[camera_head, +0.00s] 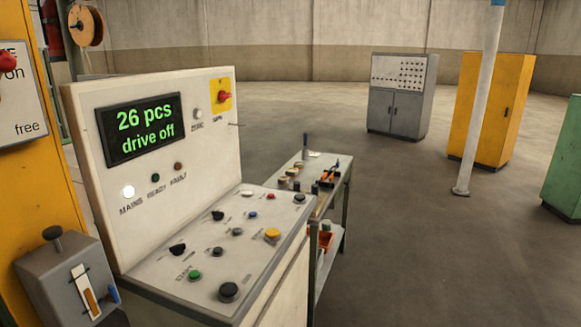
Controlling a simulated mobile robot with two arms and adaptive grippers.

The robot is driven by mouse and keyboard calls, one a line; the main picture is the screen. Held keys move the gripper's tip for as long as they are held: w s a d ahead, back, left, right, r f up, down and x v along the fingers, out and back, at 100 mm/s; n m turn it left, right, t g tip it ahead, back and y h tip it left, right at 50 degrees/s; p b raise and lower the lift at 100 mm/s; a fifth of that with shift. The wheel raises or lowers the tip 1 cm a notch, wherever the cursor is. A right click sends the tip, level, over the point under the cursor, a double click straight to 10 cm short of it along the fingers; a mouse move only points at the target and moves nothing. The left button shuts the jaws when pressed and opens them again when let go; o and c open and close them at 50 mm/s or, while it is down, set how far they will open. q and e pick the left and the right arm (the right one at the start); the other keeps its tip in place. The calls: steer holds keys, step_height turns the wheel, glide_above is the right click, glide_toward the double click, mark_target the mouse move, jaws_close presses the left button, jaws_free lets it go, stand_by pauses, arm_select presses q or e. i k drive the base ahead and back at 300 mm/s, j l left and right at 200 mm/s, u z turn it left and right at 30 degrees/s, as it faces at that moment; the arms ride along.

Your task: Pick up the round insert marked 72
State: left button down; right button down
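A narrow workbench (336,198) stands behind the control desk, with small items on its top. Several small tan and dark round pieces (291,173) sit near its left edge; they may be inserts. They are too small for me to read any marking, so I cannot tell which one is marked 72. Neither of my grippers shows in this view.
The control desk (262,209) with buttons and a screen (141,128) reading "26 pcs drive off" fills the near left. A grey lever box (60,280) stands beside it. A pole (480,110) and cabinets (495,105) stand at right. Floor right of the bench is clear.

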mark_target(297, 165)
steer(key=z, duration=0.2)
steer(key=i+l+z, duration=0.35)
steer(key=i, duration=0.2)
steer(key=i+l+z, duration=0.2)
steer(key=i+z, duration=0.15)
steer(key=i, duration=0.2)
steer(key=i+z, duration=0.35)
steer(key=i, duration=0.2)
steer(key=i+l+u, duration=0.1)
steer(key=i+u, duration=0.15)
steer(key=i, duration=0.2)
steer(key=i+l+u, duration=0.2)
steer(key=i, duration=0.25)
steer(key=i+l+u, duration=0.25)
steer(key=i, duration=0.2)
steer(key=i+l+u, duration=0.2)
steer(key=i, duration=0.25)
